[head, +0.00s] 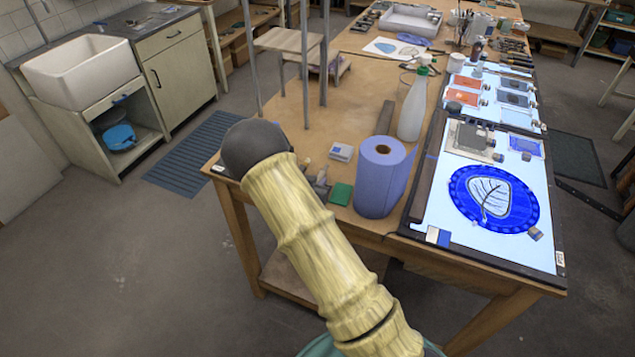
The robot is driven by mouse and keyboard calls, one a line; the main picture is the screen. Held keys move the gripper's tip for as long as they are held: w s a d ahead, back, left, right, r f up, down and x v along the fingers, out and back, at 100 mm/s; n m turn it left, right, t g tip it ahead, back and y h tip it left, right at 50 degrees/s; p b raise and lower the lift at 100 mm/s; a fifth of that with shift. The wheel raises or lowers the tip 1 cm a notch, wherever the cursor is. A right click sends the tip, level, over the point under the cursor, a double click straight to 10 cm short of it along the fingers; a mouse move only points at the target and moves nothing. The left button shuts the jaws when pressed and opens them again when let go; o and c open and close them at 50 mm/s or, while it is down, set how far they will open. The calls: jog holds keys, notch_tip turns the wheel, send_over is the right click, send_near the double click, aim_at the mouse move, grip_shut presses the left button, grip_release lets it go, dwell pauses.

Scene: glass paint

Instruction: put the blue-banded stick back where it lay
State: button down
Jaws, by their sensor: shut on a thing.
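My gripper is not in view; only a sleeved part of my arm shows, rising from the bottom and ending in a dark rounded joint. I cannot make out a blue-banded stick anywhere in the head view. Thin sticks or tools lie near the far part of the lit panel (430,213), too small to tell their bands. The panel runs along the right side of the wooden workbench (300,120). A blue round glass piece with a leaf drawing (494,199) lies on its near end.
A blue paper roll (381,178) and a white bottle (412,108) stand left of the panel. A green block (340,194) lies near the bench's front edge. A jar of brushes (462,28) stands farther back. A white sink (82,74) is at the left; floor lies between.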

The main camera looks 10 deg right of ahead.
jog(key=shift+f, duration=0.2)
dwell(0.3)
jog(key=c, duration=1.2)
grip_release()
jog(key=b+v, duration=0.3)
jog(key=v, duration=1.4)
jog(key=shift+s, duration=0.25)
jog(key=shift+a, duration=0.1)
